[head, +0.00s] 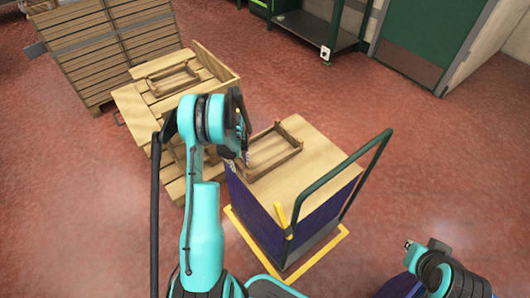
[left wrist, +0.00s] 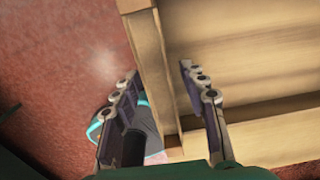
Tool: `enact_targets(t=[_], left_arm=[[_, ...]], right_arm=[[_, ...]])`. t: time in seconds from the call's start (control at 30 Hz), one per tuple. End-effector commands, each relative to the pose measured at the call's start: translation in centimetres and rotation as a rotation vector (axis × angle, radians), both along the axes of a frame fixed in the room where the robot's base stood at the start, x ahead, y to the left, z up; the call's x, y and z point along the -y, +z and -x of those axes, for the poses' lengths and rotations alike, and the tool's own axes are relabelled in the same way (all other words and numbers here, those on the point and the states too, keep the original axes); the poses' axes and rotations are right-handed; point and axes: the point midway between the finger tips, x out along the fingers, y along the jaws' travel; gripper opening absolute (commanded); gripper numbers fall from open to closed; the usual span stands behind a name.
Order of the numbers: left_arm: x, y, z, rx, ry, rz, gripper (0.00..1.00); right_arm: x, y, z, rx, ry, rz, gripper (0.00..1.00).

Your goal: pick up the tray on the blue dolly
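The wooden tray (head: 276,161) lies on the light wooden top of the blue dolly (head: 318,222), towards its left side. It looks empty. My left gripper (head: 245,157) is at the tray's left end, and my arm hides part of that end. In the left wrist view, my left gripper (left wrist: 158,75) is open, with one finger outside the tray wall (left wrist: 150,62) and one inside. Gaps show between the fingers and the wall. My right gripper (head: 409,246) is low at the right, away from the dolly, and too small to read.
The dolly has a dark green handle (head: 345,168) on its right side and a yellow base edge (head: 320,258). A pallet (head: 215,68) with another tray (head: 172,80) stands left of it. Stacked wooden crates (head: 105,45) are behind.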

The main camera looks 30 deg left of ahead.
Motion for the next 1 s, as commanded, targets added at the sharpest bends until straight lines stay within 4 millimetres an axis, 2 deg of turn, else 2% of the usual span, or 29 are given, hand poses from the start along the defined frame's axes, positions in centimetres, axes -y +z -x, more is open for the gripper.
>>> enact_targets(t=[0.03,0.13,0.57,0.73,0.83,0.87,1.0], left_arm=[[0.0,0.0,0.0,0.0,0.0,0.0,0.26],[0.0,0.0,0.0,0.0,0.0,0.0,0.0],[0.0,0.5,0.0,0.0,0.0,0.0,0.0],[0.0,2.4,0.0,0.0,0.0,0.0,0.0],[0.0,4.3,0.0,0.0,0.0,0.0,0.0],[0.2,4.9,0.0,0.0,-0.001,0.0,0.0],[3.7,6.6,0.7,0.0,-0.006,0.0,0.0]], right_arm=[[0.0,0.0,0.0,0.0,0.0,0.0,0.0],[0.0,0.0,0.0,0.0,0.0,0.0,0.0],[0.0,0.2,0.0,0.0,0.0,0.0,0.0],[0.0,1.2,0.0,0.0,0.0,0.0,0.0],[0.0,2.1,0.0,0.0,0.0,0.0,0.0],[0.0,2.4,0.0,0.0,0.0,0.0,0.0],[0.0,3.3,0.0,0.0,0.0,0.0,0.0]])
